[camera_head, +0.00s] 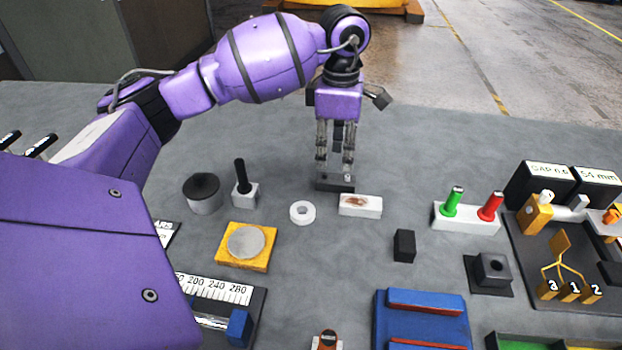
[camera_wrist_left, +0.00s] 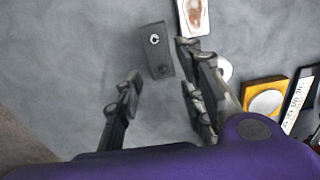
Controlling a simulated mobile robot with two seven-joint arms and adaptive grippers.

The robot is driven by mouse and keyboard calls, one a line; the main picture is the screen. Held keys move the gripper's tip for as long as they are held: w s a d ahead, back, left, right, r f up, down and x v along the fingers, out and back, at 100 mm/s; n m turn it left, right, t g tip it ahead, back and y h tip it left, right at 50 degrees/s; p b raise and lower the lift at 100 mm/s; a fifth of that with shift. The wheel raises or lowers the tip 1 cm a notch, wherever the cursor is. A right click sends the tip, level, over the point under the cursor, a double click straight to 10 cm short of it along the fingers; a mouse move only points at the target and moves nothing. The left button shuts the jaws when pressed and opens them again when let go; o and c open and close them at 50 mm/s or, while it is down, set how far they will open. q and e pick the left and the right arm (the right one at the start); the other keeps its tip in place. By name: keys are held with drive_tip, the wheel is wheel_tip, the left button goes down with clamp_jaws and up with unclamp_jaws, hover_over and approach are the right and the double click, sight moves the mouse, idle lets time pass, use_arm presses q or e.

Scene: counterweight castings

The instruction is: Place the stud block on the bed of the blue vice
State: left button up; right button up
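A dark grey block (camera_head: 334,184), which looks like the stud block, lies on the grey table below my left gripper (camera_head: 335,163). In the left wrist view the block (camera_wrist_left: 155,50) shows a small bright ring near one end and a dark round spot near the other. My left gripper points down and is open, its fingers apart with nothing held. The block lies just beyond the fingertips there; I cannot tell whether they touch it. The blue vice (camera_head: 425,328) with red jaw strips is at the bottom of the head view, its bed bare. My right gripper is not in view.
A white block with a brown patch (camera_head: 360,205) is right beside the dark block. A white ring (camera_head: 302,212), a small black block (camera_head: 404,246) and a yellow plate with a grey disc (camera_head: 247,262) stand nearby. A white stand (camera_head: 466,220) holds green and red pegs.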

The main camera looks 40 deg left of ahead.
sight(336, 178)
use_arm(q)
drive_tip(key=shift+a+f, duration=0.15)
drive_tip(key=shift+f, duration=0.3)
drive_tip(key=f, duration=0.4)
drive_tip(key=f+p, duration=0.1)
drive_tip(key=f, duration=0.1)
drive_tip(key=shift+w+d+f, duration=0.15)
drive_tip(key=shift+d+f, duration=0.15)
drive_tip(key=shift+r, duration=0.1)
clamp_jaws()
